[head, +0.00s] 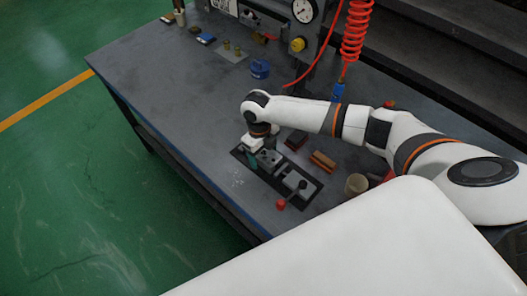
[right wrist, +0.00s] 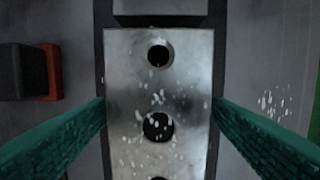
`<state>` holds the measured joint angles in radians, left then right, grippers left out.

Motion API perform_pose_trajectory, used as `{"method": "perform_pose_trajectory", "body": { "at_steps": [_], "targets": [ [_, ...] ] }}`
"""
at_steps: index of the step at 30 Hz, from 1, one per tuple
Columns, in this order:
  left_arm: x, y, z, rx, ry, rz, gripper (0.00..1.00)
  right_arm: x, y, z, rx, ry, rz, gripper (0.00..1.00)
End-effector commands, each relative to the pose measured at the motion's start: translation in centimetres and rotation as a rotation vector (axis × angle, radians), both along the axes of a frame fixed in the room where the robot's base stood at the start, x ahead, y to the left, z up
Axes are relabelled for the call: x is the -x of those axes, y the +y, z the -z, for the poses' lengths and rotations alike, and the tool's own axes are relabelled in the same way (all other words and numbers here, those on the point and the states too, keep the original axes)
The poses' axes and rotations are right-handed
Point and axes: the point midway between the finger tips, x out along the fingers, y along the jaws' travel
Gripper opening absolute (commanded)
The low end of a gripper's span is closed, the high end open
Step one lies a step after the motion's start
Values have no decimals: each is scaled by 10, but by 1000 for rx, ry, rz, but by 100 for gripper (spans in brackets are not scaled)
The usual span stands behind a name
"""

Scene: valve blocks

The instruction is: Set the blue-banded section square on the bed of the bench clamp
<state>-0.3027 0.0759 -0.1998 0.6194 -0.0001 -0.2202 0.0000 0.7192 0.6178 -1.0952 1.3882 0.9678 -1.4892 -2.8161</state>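My right gripper (head: 254,143) points down over the far end of the bench clamp (head: 312,190), which lies on the grey bench. In the right wrist view its two green fingers stand apart, along both sides of a grey metal block (right wrist: 185,90) with round holes down its middle. Their tips meet the block's edges in the picture; I cannot tell if they press on it. The block lies in line with the clamp's dark base. No blue band shows on it, so I cannot tell whether it is the blue-banded section. My left gripper is not in view.
A dark block with a red side (right wrist: 52,72) lies left of the clamp in the right wrist view. A brown-orange block (head: 323,160) and a tan cup (head: 356,184) stand beside the clamp. A red-knobbed lever (head: 281,204) sticks out at its near end.

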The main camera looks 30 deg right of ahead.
Motion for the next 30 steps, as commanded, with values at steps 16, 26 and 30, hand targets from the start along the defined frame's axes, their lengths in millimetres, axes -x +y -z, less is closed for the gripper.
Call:
{"method": "perform_pose_trajectory", "body": {
  "at_steps": [16,26,30],
  "targets": [
    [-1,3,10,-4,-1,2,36,-7,2,-43,-1,-6,-1,74],
    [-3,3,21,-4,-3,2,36,-13,4,-106,0,-4,0,74],
    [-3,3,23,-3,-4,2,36,-14,5,-118,-2,-2,0,74]
  ]
}}
